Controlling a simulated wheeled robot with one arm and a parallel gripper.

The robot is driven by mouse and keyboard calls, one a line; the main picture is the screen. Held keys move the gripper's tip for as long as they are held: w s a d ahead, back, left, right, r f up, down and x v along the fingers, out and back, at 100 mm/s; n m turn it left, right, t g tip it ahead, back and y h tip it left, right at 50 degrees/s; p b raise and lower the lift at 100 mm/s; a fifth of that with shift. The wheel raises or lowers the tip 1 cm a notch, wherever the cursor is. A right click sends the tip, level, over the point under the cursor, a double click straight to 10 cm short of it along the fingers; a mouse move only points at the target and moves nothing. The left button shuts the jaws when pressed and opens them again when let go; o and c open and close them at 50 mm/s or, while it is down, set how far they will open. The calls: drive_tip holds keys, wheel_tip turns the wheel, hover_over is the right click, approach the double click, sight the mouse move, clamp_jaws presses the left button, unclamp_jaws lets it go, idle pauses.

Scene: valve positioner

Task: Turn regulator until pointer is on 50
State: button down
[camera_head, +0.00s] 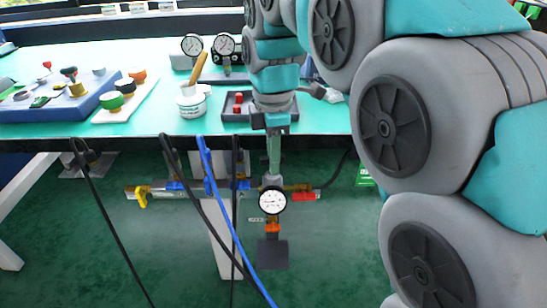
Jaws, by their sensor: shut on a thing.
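The pressure gauge (272,201) has a round white dial with a dark rim and faces me, below the table's front edge. Its pointer and numbers are too small to read. My gripper (273,172) points straight down right above the gauge and is shut on the top of the regulator. The regulator's knob is mostly hidden by the fingers and the gauge. An orange part and a dark square plate (272,252) show below the gauge.
Yellow (141,196) and red (305,196) valve handles flank the regulator on the pipe. Black cables and a blue hose (222,200) hang in front, left of my gripper. The green table (330,115) above carries panels, a white jar and two gauges.

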drive_tip(key=shift+m, duration=0.3)
drive_tip(key=c, duration=0.9)
unclamp_jaws()
drive_tip(key=shift+r+b, duration=0.3)
drive_tip(key=shift+r, duration=3.6)
drive_tip(key=s+d+f+m, duration=0.4)
drive_tip(key=s+f+m, duration=0.2)
drive_tip(key=s+f, duration=0.1)
drive_tip(key=s+d+f+m+g, duration=0.1)
drive_tip(key=s+d+f+m, duration=0.3)
drive_tip(key=s+f+m, duration=0.3)
drive_tip(key=s+d+f+m, duration=0.4)
drive_tip(key=s+f+m, duration=0.2)
drive_tip(key=s, duration=0.5)
drive_tip(key=shift+d+f+g, duration=0.25)
drive_tip(key=shift+f+g, duration=0.15)
drive_tip(key=shift+f, duration=0.35)
